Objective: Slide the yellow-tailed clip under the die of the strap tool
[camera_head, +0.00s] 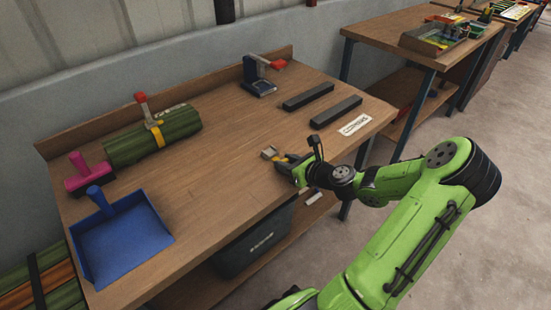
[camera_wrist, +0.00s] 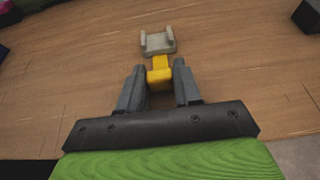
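The clip (camera_wrist: 158,43) is a small grey channel with raised sides and a yellow tail (camera_wrist: 160,74). Whether the clip touches the bench is unclear. A blue upright tool with a red handle (camera_head: 260,85) stands at the back of the bench; its die is too small to make out.
A green bundle (camera_head: 180,123) carries a yellow piece and red-topped lever (camera_head: 143,105). A pink tool (camera_head: 85,178) and a blue dustpan (camera_head: 120,245) lie left. Two dark bars (camera_head: 335,112) and a white label (camera_head: 355,125) lie right. The bench (camera_head: 215,190) is clear in the middle.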

